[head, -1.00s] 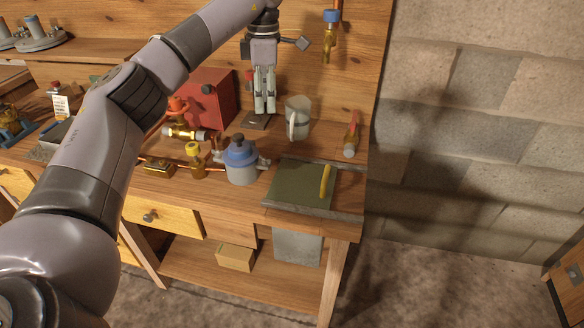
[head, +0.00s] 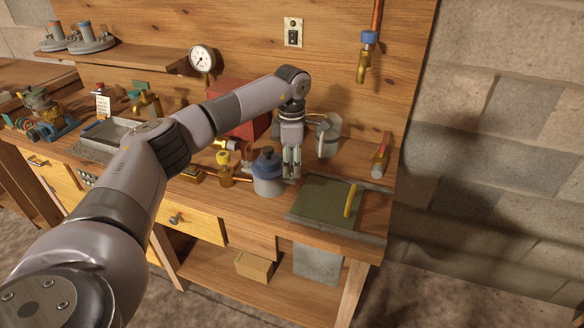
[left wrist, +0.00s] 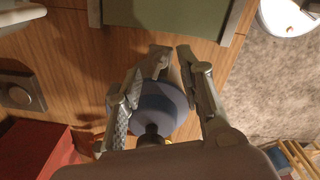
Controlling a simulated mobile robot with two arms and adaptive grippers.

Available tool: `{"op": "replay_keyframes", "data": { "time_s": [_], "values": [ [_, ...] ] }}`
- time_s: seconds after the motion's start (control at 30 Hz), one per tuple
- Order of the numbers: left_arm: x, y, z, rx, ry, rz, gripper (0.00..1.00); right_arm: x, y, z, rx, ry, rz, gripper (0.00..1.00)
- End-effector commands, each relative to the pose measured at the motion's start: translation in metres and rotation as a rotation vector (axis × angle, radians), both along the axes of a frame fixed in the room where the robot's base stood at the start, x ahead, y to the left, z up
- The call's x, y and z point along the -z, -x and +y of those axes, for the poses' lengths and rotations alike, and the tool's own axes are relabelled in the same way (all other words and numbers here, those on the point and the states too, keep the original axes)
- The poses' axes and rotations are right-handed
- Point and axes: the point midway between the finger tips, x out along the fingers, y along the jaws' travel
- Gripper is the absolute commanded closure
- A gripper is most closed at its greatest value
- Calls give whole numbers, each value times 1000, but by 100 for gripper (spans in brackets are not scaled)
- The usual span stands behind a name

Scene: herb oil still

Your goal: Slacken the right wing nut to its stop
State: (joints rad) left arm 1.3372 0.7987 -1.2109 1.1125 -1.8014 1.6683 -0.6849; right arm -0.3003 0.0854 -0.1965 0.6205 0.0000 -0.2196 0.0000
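A small grey pot (head: 268,183) with a blue lid stands on the bench. The lid also shows in the left wrist view (left wrist: 160,104), partly behind a finger. My left gripper (head: 291,174) points down close against the pot's right side. My right gripper is in neither view.
A green mat with a yellow-handled tool (head: 351,200) lies right of the gripper. A light mug (head: 329,136) and a red box (head: 236,115) stand behind. Brass fittings (head: 225,170) stand left of the pot.

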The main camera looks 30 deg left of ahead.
Motion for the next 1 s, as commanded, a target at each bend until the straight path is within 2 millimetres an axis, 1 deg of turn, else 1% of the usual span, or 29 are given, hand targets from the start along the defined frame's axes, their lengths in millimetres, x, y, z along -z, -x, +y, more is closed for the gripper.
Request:
{"op": "replay_keyframes", "data": {
  "time_s": [0.1,0.2,0.5,0.7,1.0],
  "values": [
    [13,0,0,0,0,1,65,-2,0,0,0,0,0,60],
    [19,0,0,0,-1,-1,65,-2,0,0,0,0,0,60],
    [22,0,0,1,-1,-1,65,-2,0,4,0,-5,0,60],
    [22,0,0,1,-1,-1,78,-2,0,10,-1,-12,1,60],
    [21,-1,0,-1,-1,-3,98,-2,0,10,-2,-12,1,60]
  ]
}}
